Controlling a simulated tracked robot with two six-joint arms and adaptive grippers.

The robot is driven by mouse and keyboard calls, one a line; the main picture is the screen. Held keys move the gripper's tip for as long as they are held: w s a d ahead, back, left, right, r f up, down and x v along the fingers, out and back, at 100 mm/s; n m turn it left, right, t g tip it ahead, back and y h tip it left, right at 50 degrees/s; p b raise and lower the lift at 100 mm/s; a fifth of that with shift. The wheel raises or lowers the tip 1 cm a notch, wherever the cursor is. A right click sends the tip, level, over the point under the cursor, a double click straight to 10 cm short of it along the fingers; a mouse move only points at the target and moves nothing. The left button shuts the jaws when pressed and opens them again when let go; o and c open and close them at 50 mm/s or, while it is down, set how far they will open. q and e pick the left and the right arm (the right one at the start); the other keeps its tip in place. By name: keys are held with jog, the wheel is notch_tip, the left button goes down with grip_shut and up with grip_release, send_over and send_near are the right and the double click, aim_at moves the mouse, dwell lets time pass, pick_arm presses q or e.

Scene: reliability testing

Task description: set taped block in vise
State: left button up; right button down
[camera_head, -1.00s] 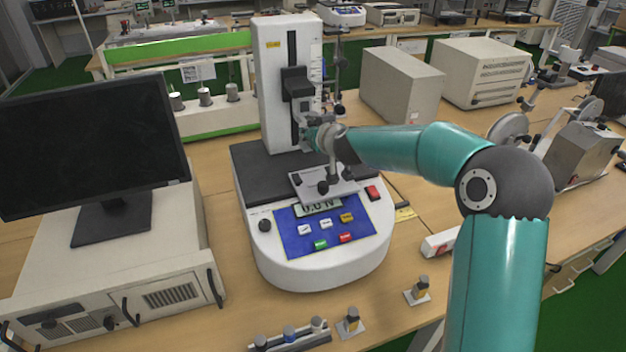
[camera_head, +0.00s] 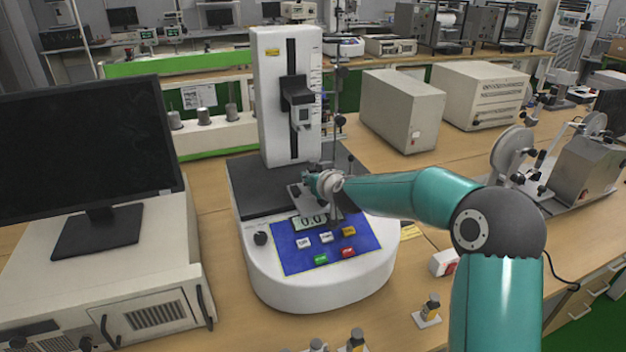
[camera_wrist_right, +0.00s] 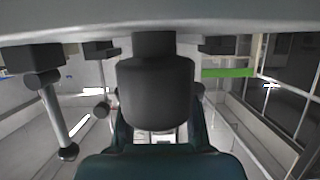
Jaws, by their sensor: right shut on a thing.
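My right gripper (camera_head: 332,208) points down low over the front of the white force tester (camera_head: 320,285), in front of its column. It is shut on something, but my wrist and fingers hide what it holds. A small grey plate (camera_head: 297,193) shows beside it on the tester's dark bed; I cannot make out the vise jaws. Small yellow-banded blocks (camera_head: 431,304) and (camera_head: 356,340) stand in front of the tester. The right wrist view shows a dark rounded part (camera_wrist_right: 156,92) close up, and I cannot tell what it is. My left gripper is not in view.
The tester's carriage (camera_head: 298,100) sits above the bed on the column (camera_head: 272,75). A monitor (camera_head: 90,160) on a beige case (camera_head: 150,275) stands at left. Two beige boxes (camera_head: 403,110) and (camera_head: 480,95) stand behind at right. A small white box (camera_head: 442,263) lies near my forearm.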

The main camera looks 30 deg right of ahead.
jog(key=c, duration=0.9)
grip_release()
jog(key=shift+o, duration=0.2)
jog(key=v, duration=1.2)
